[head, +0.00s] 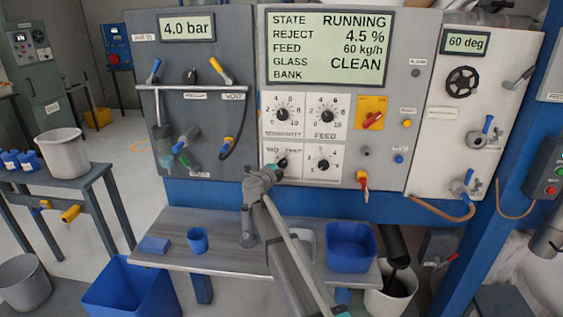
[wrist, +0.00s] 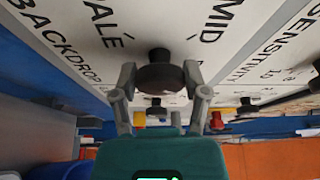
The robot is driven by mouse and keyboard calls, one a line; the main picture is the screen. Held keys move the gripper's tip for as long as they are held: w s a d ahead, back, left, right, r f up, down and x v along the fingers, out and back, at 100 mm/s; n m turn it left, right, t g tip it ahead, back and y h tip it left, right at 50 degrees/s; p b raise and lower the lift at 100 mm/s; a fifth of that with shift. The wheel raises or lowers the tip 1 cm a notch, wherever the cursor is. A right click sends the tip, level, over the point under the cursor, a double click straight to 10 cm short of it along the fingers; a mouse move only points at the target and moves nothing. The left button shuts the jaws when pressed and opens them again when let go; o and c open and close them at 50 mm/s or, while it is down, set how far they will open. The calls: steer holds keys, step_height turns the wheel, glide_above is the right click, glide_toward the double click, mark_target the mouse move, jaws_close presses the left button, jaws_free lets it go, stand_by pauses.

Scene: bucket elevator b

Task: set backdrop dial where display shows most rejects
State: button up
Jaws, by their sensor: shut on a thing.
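The backdrop dial (wrist: 160,77) is a black round knob on the light panel, with BACKDROP, PALE and MID printed around it in the wrist view. My gripper (wrist: 159,74) has one finger on each side of it and is shut on it. In the head view my gripper (head: 268,174) reaches the dial at the lower left of the dial group and covers much of it; MID and DEEP show above it. I cannot tell where its pointer stands. The display (head: 328,47) reads STATE RUNNING, REJECT 4.5 %, FEED 60 kg/h, GLASS CLEAN; BANK is blank.
The sensitivity dial (head: 282,114), the feed dial (head: 327,115) and another dial (head: 323,164) are close by. A red handle on a yellow plate (head: 371,115) is to the right. A shelf (head: 180,260) below carries a blue cup (head: 198,240) and a blue bin (head: 351,248).

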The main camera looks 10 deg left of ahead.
steer(key=shift+w, duration=0.1)
stand_by(0.4)
steer(key=o, duration=1.2)
steer(key=shift+c, duration=0.2)
steer(key=shift+f, duration=0.1)
